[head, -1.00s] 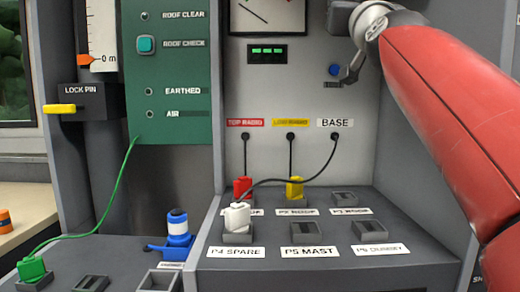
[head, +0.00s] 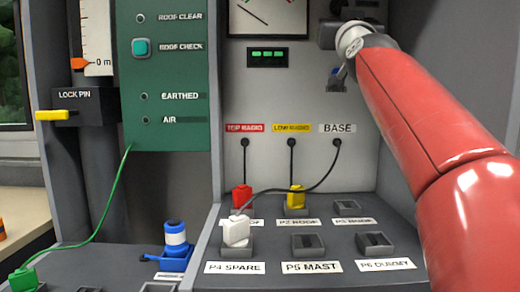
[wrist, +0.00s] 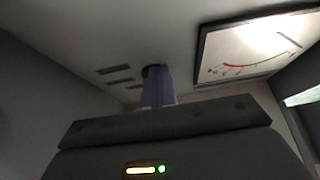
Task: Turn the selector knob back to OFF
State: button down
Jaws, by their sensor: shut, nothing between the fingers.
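The blue selector knob (head: 333,84) is on the grey upright panel, right of the green-lit display. In the head view my gripper (head: 340,72) is in front of it and hides most of it, so its pointing direction cannot be read. In the wrist view my shut fingers (wrist: 158,88) reach toward a dark round shape on the panel, which may be the knob. I cannot tell whether they touch it. The OFF mark is not readable.
A dial meter (head: 268,15) is above and left of the knob, and also in the wrist view (wrist: 260,45). Below are plug sockets, with red (head: 241,196), yellow (head: 295,197) and white (head: 236,231) plugs. A green panel (head: 167,75) is at left.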

jog(key=shift+d+r, duration=0.1)
jog(key=shift+r, duration=0.25)
dwell(0.6)
jog(key=shift+d+f+b, duration=0.2)
jog(key=shift+d+b, duration=0.15)
jog(key=shift+b, duration=0.05)
jog(key=shift+d+b, duration=0.3)
jog(key=shift+b, duration=0.1)
jog(key=shift+d+b, duration=0.3)
jog(key=shift+d, duration=0.05)
jog(key=shift+d+r, duration=0.15)
jog(key=shift+d, duration=0.1)
dwell(0.4)
